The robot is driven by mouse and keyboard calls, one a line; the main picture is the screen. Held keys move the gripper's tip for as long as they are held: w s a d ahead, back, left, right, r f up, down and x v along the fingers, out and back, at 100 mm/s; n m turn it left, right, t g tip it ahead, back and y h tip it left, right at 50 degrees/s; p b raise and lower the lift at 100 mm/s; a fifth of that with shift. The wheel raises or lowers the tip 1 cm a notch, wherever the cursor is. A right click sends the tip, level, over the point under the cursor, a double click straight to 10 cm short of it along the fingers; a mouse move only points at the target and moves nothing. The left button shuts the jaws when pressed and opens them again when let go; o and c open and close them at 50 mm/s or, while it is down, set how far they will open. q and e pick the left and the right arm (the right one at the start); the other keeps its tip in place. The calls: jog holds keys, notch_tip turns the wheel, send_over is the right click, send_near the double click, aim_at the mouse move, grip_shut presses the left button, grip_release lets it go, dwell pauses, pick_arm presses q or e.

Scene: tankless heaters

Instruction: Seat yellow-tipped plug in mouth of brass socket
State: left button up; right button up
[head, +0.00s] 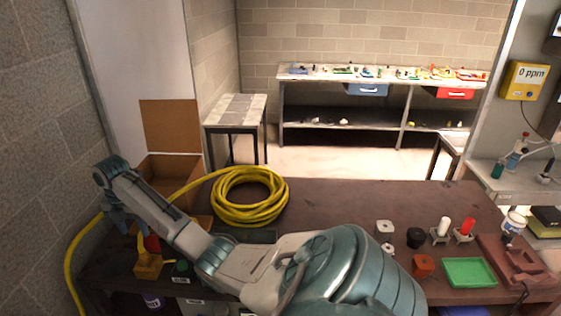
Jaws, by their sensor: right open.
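I cannot make out the yellow-tipped plug or a brass socket for certain. A brass-yellow block (147,266) stands at the left front of the brown workbench (335,200), with a dark red part (152,243) on top of it. My right arm reaches across the bench to the left. My right gripper (128,230) hangs downward just above and left of that block, open, with nothing visible between its fingers. Whether it touches the red part is unclear. My left gripper is not in view.
A coiled yellow hose (250,197) lies behind my arm, beside an open cardboard box (165,172). At the right are an orange block (422,265), a black knob-like piece (415,237), white and red cylinders in stands, and a green tray (469,272). The bench's back middle is clear.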

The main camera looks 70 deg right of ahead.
jog(key=a+f+m+t, duration=0.4)
jog(key=a+m+t, duration=0.4)
jog(key=a+t, duration=0.3)
jog(key=s+f+m+g, duration=0.25)
jog(key=s+f, duration=0.45)
jog(key=f, duration=0.6)
jog(key=s+f+m+g+h, duration=0.1)
jog(key=s+f+m, duration=0.35)
jog(key=f, duration=0.75)
jog(key=s+f+m+g, duration=0.1)
jog(key=s+f+g, duration=0.1)
jog(key=s+f, duration=0.85)
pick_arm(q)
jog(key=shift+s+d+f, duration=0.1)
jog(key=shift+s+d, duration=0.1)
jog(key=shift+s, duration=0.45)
pick_arm(e)
jog(key=s+a+f+m+g, duration=0.1)
jog(key=s+f, duration=0.6)
jog(key=s, duration=0.5)
jog(key=s+a+f+m+g, duration=0.1)
jog(key=s+f+m+g, duration=0.1)
jog(key=s+f, duration=0.5)
jog(key=s+a+f+m+g, duration=0.1)
jog(key=s+f, duration=0.6)
jog(key=s, duration=1)
jog(key=shift+s+a+m, duration=0.2)
jog(key=shift+a+m, duration=0.1)
jog(key=shift+a, duration=0.05)
jog(key=shift+g, duration=0.25)
